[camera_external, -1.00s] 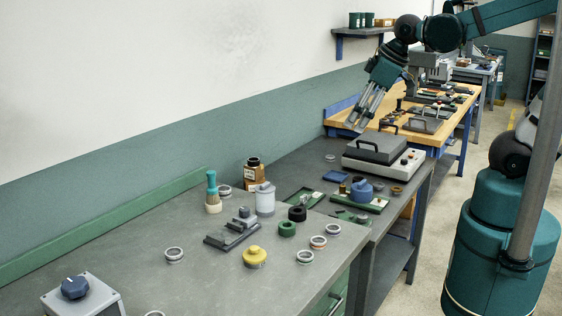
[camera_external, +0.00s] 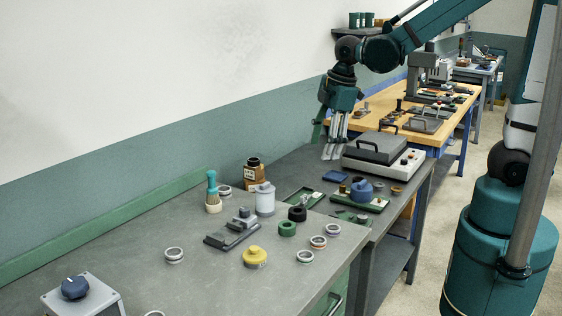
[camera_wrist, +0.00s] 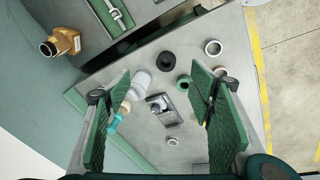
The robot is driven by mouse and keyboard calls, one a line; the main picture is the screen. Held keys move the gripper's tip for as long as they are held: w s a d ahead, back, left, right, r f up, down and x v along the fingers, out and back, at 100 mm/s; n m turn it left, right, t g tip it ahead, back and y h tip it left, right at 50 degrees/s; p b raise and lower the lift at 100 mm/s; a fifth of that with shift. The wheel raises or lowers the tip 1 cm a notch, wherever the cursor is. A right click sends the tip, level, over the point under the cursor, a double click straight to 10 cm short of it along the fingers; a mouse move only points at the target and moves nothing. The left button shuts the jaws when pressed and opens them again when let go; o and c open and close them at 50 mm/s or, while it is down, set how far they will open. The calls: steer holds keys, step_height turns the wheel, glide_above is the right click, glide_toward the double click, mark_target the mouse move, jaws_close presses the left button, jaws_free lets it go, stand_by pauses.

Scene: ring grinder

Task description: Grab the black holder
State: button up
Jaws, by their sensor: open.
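The black holder (camera_external: 297,213) is a short black ring-shaped piece near the far right edge of the nearer grey bench, just behind a green ring (camera_external: 287,228). In the wrist view the black holder (camera_wrist: 166,60) lies between my spread fingers in the picture, below the gripper. My gripper (camera_external: 333,153) points down above the far part of the grey benches, beside the hot-plate-like box, well apart from the holder. Its fingers (camera_wrist: 160,75) are open with nothing between them.
A white-grey container (camera_external: 264,198), brown bottle (camera_external: 253,172), brush (camera_external: 212,192), yellow knob-like piece (camera_external: 255,256) and several metal rings stand around the holder. A green tray (camera_external: 372,204) with a blue piece lies to its right. The box (camera_external: 383,153) stands farther back.

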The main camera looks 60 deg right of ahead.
mark_target(297, 210)
steer(key=w+a+f+n+g, duration=0.1)
steer(key=w+f+n, duration=0.1)
steer(key=f, duration=0.2)
steer(key=w+a+f+n+b, duration=0.1)
steer(key=w+a+f+n, duration=0.1)
steer(key=f, duration=0.3)
steer(key=w+a+f+n+g+b, duration=0.1)
steer(key=w+a+f+n, duration=0.1)
steer(key=f, duration=0.3)
steer(key=shift+a+n+g, duration=0.25)
steer(key=shift+n+g, duration=0.05)
steer(key=shift+n, duration=0.3)
steer(key=shift+f, duration=0.15)
steer(key=shift+f, duration=0.1)
steer(key=shift+f, duration=1.15)
steer(key=shift+f, duration=0.1)
steer(key=shift+s+d+f, duration=0.1)
steer(key=shift+f, duration=1.2)
steer(key=shift+d+f, duration=0.1)
steer(key=shift+f, duration=1.15)
steer(key=c, duration=1)
